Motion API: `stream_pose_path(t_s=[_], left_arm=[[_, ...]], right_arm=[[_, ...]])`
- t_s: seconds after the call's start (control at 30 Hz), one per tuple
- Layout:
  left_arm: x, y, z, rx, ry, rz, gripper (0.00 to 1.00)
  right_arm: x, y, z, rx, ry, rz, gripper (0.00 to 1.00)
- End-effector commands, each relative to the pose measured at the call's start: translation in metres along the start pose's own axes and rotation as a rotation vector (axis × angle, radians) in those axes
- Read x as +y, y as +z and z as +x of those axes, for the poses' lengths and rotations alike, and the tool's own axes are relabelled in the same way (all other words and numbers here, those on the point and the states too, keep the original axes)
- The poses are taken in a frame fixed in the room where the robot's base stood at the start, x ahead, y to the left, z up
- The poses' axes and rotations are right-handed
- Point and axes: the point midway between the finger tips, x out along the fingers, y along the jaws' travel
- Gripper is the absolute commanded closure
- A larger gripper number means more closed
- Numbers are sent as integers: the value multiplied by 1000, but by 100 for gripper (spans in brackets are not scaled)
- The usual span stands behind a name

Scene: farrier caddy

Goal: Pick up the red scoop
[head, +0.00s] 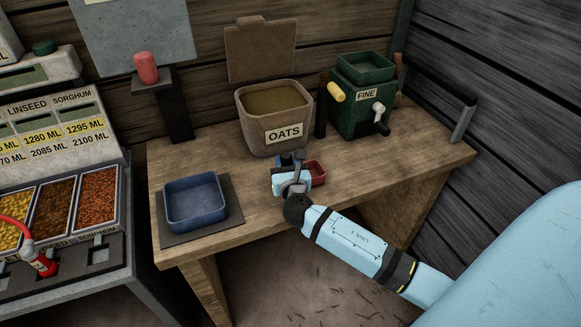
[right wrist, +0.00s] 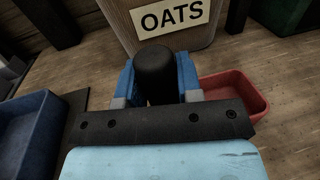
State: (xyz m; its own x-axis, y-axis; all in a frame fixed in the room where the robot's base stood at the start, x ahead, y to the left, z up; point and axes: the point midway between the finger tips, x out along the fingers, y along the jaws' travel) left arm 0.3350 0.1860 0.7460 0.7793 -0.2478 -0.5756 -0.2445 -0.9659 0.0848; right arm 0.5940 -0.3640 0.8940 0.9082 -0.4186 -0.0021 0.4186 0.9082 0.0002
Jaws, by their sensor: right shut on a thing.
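The red scoop (head: 316,172) is a small open red tray at the front middle of the wooden bench, before the oats bin. It shows in the right wrist view (right wrist: 236,92), right of my fingers. My right gripper (head: 290,165) reaches down from the front. Its blue fingers (right wrist: 158,80) are closed on a thick black upright handle (right wrist: 155,72) beside the tray. The join between handle and tray is hidden behind my gripper. I cannot tell whether the scoop touches the bench. My left gripper is not in view.
The oats bin (head: 247,117) stands close behind the scoop. A blue tray (head: 196,217) on a dark mat (head: 232,200) lies to the left. A green mill (head: 350,117) labelled FINE stands at the back right. Bare bench (head: 400,150) lies to the right.

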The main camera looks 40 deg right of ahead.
Motion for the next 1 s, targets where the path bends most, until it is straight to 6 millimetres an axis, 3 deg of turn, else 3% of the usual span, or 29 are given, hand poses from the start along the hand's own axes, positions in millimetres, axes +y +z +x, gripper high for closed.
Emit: stream_pose_path(t_s=[0.27, 0.7, 1.0], left_arm=[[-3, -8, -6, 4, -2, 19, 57], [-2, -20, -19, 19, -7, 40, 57], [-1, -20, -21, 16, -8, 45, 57]], right_arm=[[0, 36, 0, -5, 0, 2, 100], [0, 157, 0, -7, 1, 2, 100], [0, 196, 0, -5, 0, 1, 100]])
